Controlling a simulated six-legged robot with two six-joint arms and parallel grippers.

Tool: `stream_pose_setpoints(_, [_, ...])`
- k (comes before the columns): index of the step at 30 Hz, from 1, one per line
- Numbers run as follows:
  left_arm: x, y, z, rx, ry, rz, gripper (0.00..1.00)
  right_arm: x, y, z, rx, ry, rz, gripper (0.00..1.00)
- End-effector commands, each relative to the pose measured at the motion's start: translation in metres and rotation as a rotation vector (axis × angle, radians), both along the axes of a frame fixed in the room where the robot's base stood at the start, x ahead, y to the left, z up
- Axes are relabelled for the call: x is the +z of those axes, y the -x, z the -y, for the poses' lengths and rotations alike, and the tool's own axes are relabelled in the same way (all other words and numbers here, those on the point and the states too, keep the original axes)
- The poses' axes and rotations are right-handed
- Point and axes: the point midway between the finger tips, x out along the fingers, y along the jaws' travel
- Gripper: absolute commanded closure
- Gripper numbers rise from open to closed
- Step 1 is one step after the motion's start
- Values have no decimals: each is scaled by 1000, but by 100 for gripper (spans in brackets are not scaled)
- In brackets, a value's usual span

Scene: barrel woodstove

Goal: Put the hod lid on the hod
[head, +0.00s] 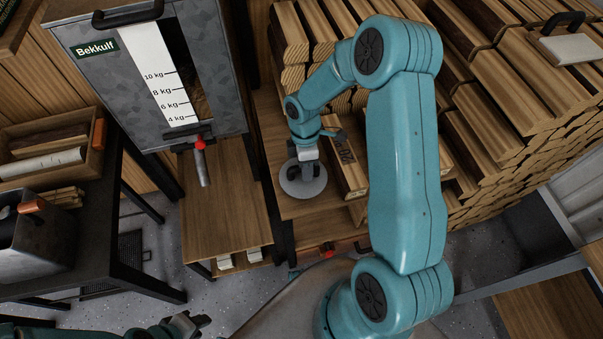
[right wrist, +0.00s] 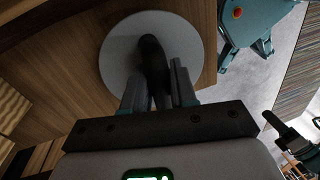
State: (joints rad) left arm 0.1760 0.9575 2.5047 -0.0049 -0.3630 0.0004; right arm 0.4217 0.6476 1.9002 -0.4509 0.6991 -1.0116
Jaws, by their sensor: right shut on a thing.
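A round grey lid (head: 291,188) with a black handle is over the wooden shelf in the middle of the head view. My right gripper (head: 306,168) is above it, shut on its handle. In the right wrist view the disc (right wrist: 115,50) lies flat behind the dark handle (right wrist: 154,65), which is between the fingers (right wrist: 158,95). I cannot tell whether the lid touches the shelf. A dark metal container with a copper-coloured grip, perhaps the hod (head: 38,245), stands at the left. My left gripper (head: 190,323) is low in the head view, apart from these things; its opening is unclear.
A grey pellet hopper (head: 100,75) with a kilogram scale and red-knobbed lever stands upper left. Stacked firewood (head: 500,85) fills the right, with a pale handled slab (head: 573,48) on top. A wooden crate (head: 50,150) stands left. The wooden bench (head: 220,215) has clear space.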

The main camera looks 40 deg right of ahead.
Motion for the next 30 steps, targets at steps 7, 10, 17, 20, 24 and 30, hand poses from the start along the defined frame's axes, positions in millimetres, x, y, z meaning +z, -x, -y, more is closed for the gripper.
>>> stream_pose_setpoints(7, [8,0,0,0,0,0,67,10,0,0,0,0,0,100])
stream_pose_setpoints(10, [9,0,0,0,0,0,67,11,0,0,0,0,0,100])
stream_pose_setpoints(17, [16,0,0,0,0,0,67,20,0,0,0,0,0,100])
stream_pose_setpoints(20, [22,0,0,0,0,0,67,28,0,0,1,0,1,100])
stream_pose_setpoints(24, [30,0,0,0,0,0,67,39,0,0,1,0,0,100])
stream_pose_setpoints(30, [42,0,0,0,0,0,67,55,0,0,0,0,0,100])
